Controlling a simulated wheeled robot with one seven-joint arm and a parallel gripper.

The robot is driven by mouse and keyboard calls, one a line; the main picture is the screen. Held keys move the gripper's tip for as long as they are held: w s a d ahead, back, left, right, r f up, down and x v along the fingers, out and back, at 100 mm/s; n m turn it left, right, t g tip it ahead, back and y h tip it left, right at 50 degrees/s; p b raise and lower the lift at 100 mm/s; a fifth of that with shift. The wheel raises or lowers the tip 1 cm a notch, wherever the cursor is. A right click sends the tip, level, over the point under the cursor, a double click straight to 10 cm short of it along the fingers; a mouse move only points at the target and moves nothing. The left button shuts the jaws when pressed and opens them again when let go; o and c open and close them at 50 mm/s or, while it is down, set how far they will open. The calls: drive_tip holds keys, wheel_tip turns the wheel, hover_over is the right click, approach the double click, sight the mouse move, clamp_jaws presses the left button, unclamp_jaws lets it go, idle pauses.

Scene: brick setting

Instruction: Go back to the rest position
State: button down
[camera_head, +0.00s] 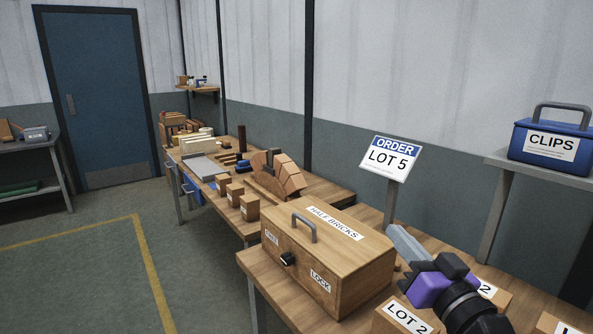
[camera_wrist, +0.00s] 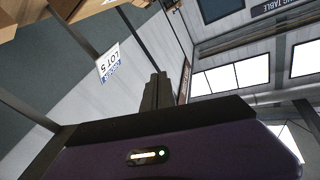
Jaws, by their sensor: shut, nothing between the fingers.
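My gripper (camera_head: 398,234) is at the lower right of the head view, its purple and black wrist raised over the near table. Its grey fingers point up and to the left, beside the post of the order sign. In the wrist view the fingers (camera_wrist: 157,88) lie together with nothing between them. The wrist view looks upward and tilted, toward walls, windows and the ceiling.
A wooden box (camera_head: 345,262) labelled HALF BRICKS stands left of my gripper. A LOT 2 box (camera_head: 405,318) is close below. The LOT 5 sign (camera_head: 388,158) stands behind. A blue CLIPS box (camera_head: 550,142) sits on a right shelf. The left floor is clear.

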drive_tip(key=s+d+f+m+t+h, duration=0.1)
drive_tip(key=s+d+f+h, duration=0.15)
drive_tip(key=s+f, duration=0.55)
drive_tip(key=s+d+f+m+h, duration=0.2)
drive_tip(key=s+f+h, duration=0.25)
drive_tip(key=s, duration=0.45)
drive_tip(key=s+a+f+n+g, duration=0.1)
drive_tip(key=s+f, duration=0.2)
drive_tip(key=s, duration=0.6)
drive_tip(key=s+f+n+g+y, duration=0.1)
drive_tip(key=s+f+g, duration=0.1)
drive_tip(key=s, duration=0.7)
drive_tip(key=s+a+f+n+g, duration=0.1)
drive_tip(key=s+f, duration=0.4)
drive_tip(key=s, duration=0.4)
drive_tip(key=shift+s+a+g+y, duration=0.2)
drive_tip(key=shift+a+g+y, duration=0.1)
drive_tip(key=shift+a+g, duration=0.1)
